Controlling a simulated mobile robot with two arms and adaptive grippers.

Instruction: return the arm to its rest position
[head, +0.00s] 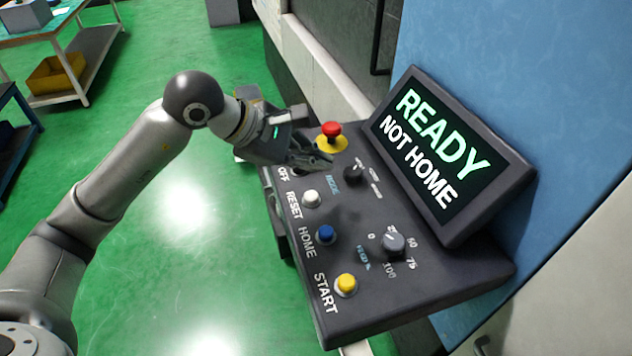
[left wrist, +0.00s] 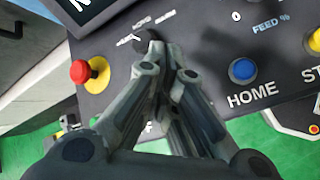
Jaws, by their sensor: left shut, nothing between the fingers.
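My left arm (head: 130,170) reaches in from the left over the control panel (head: 370,285). My left gripper (head: 322,162) is shut and empty, with its fingertips over the panel near the mode knob (head: 354,173) and the red emergency stop (head: 332,130). In the left wrist view the shut fingers (left wrist: 168,68) overlap the panel just below the mode knob (left wrist: 150,42); I cannot tell if they touch anything. They hide part of the button row there. My right gripper is not in view.
The panel carries a white RESET button (head: 311,199), a blue HOME button (head: 325,234), a yellow START button (head: 346,285) and a feed knob (head: 393,243). The screen (head: 432,150) reads "READY NOT HOME". Open green floor (head: 180,260) lies left; a workbench (head: 90,60) stands far left.

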